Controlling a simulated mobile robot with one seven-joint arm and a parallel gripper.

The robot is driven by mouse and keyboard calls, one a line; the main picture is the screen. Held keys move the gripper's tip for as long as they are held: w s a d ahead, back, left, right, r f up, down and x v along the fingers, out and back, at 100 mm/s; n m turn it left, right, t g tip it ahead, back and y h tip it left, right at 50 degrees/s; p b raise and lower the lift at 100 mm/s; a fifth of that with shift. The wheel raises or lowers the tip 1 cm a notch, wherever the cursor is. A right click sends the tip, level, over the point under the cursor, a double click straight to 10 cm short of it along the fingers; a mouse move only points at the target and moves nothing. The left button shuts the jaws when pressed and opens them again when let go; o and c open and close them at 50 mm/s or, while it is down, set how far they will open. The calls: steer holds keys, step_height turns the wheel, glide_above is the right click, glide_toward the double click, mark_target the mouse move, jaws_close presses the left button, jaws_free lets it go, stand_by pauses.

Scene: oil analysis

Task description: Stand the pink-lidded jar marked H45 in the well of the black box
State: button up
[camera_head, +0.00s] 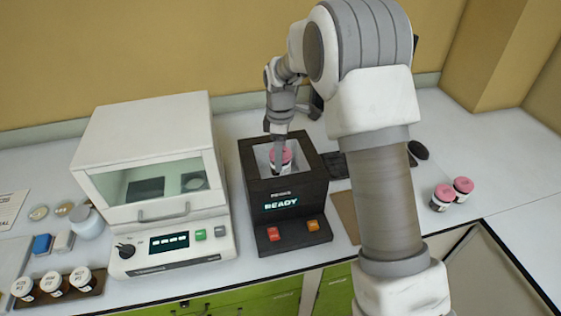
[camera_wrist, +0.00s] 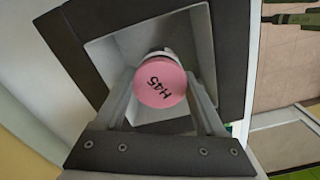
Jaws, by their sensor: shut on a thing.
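The pink-lidded jar (camera_wrist: 160,82) shows its lid marked H45 in the wrist view. In the head view the same jar (camera_head: 284,158) is inside the mouth of the black box's well. The black box (camera_head: 262,190) has a square, light-walled well and a display reading READY. My gripper (camera_head: 279,150) reaches down over the well from above, its fingers on either side of the jar. In the wrist view my gripper (camera_wrist: 158,100) is shut on the jar. Whether the jar's base touches the well floor is hidden.
Two other pink-lidded jars (camera_head: 463,188) stand at the right of the bench. A white instrument with a glass window (camera_head: 150,170) stands left of the box. Several white-lidded jars (camera_head: 52,283) sit on a brown tray at the front left. A dark mouse (camera_head: 418,150) lies behind my arm.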

steer(key=shift+f, duration=1.55)
steer(key=o, duration=1.5)
steer(key=shift+r, duration=0.1)
